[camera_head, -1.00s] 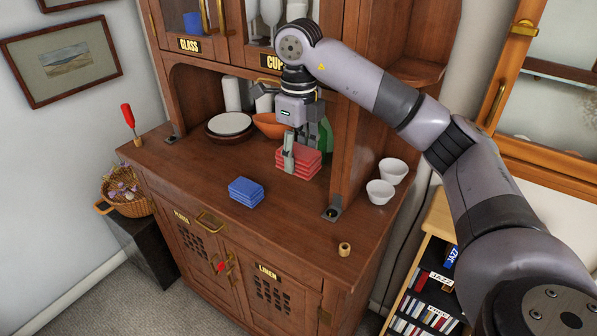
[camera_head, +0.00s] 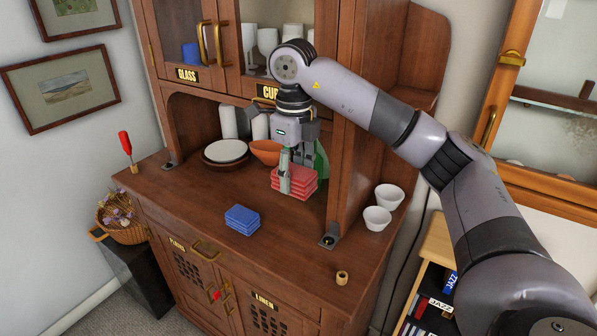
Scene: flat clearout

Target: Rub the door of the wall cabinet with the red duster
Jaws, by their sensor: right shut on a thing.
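The red duster (camera_head: 300,181) is a folded stack of red cloth on the wooden counter of the dresser. My right gripper (camera_head: 286,174) reaches down to it from above and is shut on its left part. The duster still appears to be at counter level; whether it is lifted at all I cannot tell. Above are the glazed upper cabinet doors, the left one labelled GLASS (camera_head: 180,35) and the one to its right (camera_head: 262,60) partly hidden by my right arm. Both have brass handles. My left gripper is not in view.
A blue folded cloth (camera_head: 242,220) lies left of the duster. Plates (camera_head: 225,153), an orange bowl (camera_head: 265,152) and a green object (camera_head: 321,162) stand behind. White bowls (camera_head: 377,218) stand right of the upright panel. A red-handled tool (camera_head: 125,143) stands at the left end.

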